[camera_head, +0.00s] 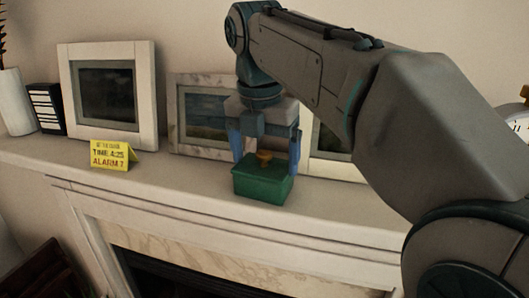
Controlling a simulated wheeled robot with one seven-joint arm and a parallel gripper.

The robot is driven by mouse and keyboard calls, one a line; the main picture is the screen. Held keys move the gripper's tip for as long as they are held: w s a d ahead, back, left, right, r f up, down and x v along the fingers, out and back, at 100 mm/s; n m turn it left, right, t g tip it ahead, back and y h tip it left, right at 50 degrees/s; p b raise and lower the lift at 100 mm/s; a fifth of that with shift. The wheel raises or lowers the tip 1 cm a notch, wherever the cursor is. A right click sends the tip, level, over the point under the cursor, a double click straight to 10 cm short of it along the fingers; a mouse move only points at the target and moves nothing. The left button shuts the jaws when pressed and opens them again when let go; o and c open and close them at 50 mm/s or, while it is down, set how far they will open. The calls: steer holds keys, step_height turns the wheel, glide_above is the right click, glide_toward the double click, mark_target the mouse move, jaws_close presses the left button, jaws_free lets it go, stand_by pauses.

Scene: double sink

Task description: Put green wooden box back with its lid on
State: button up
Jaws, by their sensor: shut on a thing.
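The green wooden box (262,186) is at the front part of the white mantel shelf. It is upright, with its green lid on top and an orange-brown knob (264,155) at the lid's middle. My gripper (265,158) points down from above, with its fingers on either side of the box's upper part and the knob. It is shut on the box or its lid; I cannot tell which part the fingers press on. The box appears to be at the shelf surface, but I cannot tell whether it rests on it.
Picture frames (110,98) lean on the wall along the mantel shelf (200,178), some close behind my gripper. A yellow sign (110,155) stands to the left. A white vase (14,103) and a black item (46,108) are far left. A clock (517,126) is at far right.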

mark_target(261, 155)
steer(key=o, duration=0.8)
steer(key=shift+c, duration=0.2)
steer(key=shift+r, duration=0.15)
step_height(261, 155, up, 12)
steer(key=s+p, duration=0.1)
steer(key=p, duration=0.1)
steer(key=shift+s+a+r, duration=0.15)
steer(key=shift+a, duration=0.2)
